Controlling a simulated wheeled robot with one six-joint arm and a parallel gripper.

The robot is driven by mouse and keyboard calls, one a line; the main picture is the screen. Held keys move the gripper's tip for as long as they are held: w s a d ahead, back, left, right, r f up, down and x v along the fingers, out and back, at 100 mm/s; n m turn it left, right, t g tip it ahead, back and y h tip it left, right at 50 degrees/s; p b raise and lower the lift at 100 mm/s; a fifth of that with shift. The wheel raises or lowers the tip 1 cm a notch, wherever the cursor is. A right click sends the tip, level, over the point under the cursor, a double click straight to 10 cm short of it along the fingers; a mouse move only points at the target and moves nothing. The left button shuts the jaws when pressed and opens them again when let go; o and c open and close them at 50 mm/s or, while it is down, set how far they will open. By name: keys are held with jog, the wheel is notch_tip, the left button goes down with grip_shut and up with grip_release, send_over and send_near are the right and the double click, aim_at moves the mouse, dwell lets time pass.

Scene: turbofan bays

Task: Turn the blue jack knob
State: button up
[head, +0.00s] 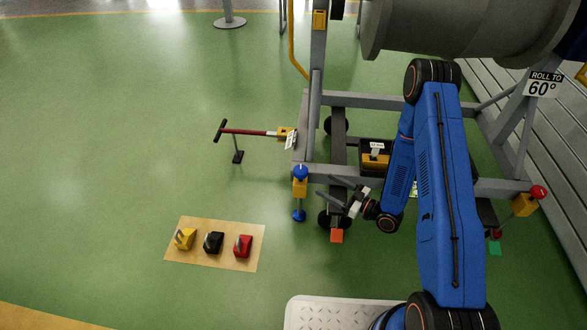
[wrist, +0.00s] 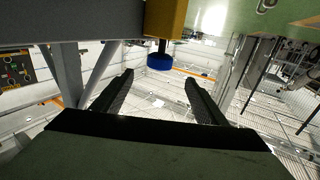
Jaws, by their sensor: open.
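The blue jack knob (head: 300,172) sits on top of a yellow block at the near left corner of the grey engine stand, with a blue foot (head: 299,215) on the floor below. My gripper (head: 325,190) is to the right of the knob in the head view, open and empty. In the wrist view the knob (wrist: 160,62) is a blue disc on a short dark stem at the yellow block (wrist: 165,18). It appears just beyond and between the two open fingertips (wrist: 159,79), apart from them.
A red jack knob (head: 538,192) is at the stand's right corner. A red-handled tow bar (head: 245,132) reaches left from the stand. A tan mat (head: 215,258) on the floor holds yellow, black and red chocks.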

aim_at(300, 172)
jog(key=x, duration=1.7)
jog(key=shift+c, duration=0.2)
jog(key=c, duration=1)
